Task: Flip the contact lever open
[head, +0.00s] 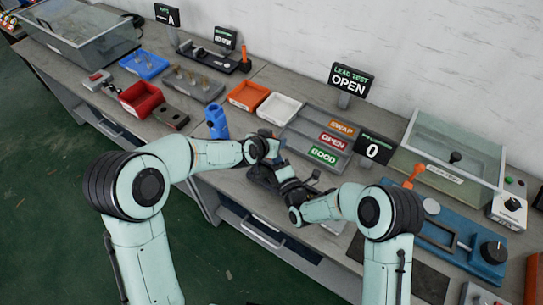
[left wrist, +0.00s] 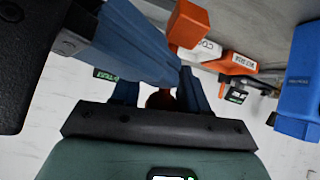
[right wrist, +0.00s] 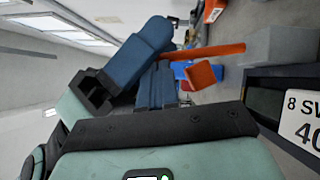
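In the head view my left gripper (head: 268,146) and right gripper (head: 285,172) are close together above a dark fixture (head: 259,177) at the bench's front edge. In the left wrist view an orange block on a reddish stem (left wrist: 187,24), perhaps the contact lever, lies beyond my left gripper's blue fingers (left wrist: 160,92). In the right wrist view an orange bar (right wrist: 212,52) runs from a grey block past my right gripper's fingers (right wrist: 170,85); I cannot tell if it is the same part. Contact is unclear, and finger gaps are partly hidden.
A blue holder (head: 216,122) stands left of the grippers. The lead test sign (head: 350,78) reads OPEN. A grey sorting tray (head: 293,142) and a counter sign (head: 373,150) stand behind. A blue fixture (head: 462,243) is at right.

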